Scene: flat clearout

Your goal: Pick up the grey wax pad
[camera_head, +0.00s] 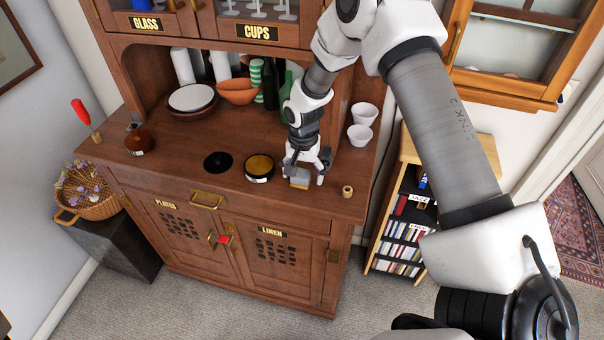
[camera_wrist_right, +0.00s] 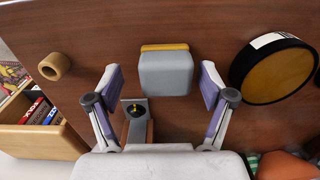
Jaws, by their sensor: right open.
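The grey wax pad (camera_wrist_right: 165,72) lies on the brown sideboard top, a grey block with a yellow strip along one edge. In the head view the pad (camera_head: 299,182) shows below my right gripper (camera_head: 308,172), partly hidden by it. In the right wrist view my right gripper (camera_wrist_right: 162,88) is open, with one finger to each side of the pad and visible gaps between. It points down at the sideboard top. My left gripper does not show in either view.
A round tin with a yellowish top (camera_head: 259,167) stands left of the pad, and a small wooden ring (camera_head: 347,191) right of it. White bowls (camera_head: 360,135) stand behind at the right.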

